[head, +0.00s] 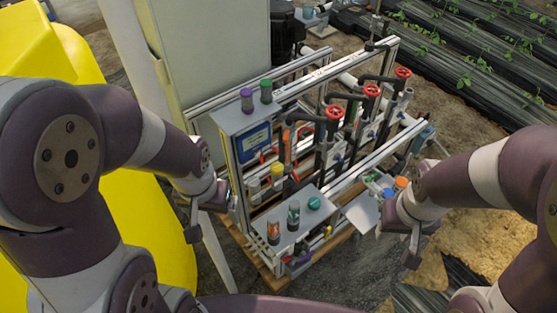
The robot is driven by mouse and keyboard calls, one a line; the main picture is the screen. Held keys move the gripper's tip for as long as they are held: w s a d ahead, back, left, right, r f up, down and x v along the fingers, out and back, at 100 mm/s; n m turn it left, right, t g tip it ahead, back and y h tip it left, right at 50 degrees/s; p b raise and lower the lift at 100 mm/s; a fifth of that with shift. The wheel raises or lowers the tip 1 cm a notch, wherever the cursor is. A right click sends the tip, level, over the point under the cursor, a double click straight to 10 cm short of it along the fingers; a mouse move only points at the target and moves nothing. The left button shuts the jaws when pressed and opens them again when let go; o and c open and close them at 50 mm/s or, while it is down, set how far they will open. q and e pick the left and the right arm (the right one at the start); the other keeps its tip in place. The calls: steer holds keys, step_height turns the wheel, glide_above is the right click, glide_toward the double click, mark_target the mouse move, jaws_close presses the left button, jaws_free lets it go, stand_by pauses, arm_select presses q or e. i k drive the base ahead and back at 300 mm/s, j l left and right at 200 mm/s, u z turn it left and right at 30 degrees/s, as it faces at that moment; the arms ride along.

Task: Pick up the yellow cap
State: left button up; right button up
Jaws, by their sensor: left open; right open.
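A small yellow cap (277,169) sits among the fittings of the metal-framed skid, just right of the blue-screened panel. It appears to top a narrow upright part; its lower side is partly hidden. My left gripper (206,220) is open and empty at the skid's left side, left of and below the yellow cap in the picture. My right gripper (394,240) is open beside the skid's right end, near a small grey tray, well away from the yellow cap. The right fingers are partly hidden by the wrist.
A purple cap (246,93) and a green cap (266,85) stand on top of the panel box. Red handwheels (334,112) and pipes crowd the frame. An orange cap (401,182) is at right.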

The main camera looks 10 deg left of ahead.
mark_target(276, 168)
steer(key=i+l+u, duration=0.1)
steer(key=u, duration=0.55)
steer(key=i+l+u, duration=0.25)
steer(key=l, duration=0.6)
steer(key=i+l+u, duration=0.1)
steer(key=l+u, duration=0.15)
steer(key=l, duration=0.65)
steer(key=l+u, duration=0.25)
steer(key=l, duration=0.6)
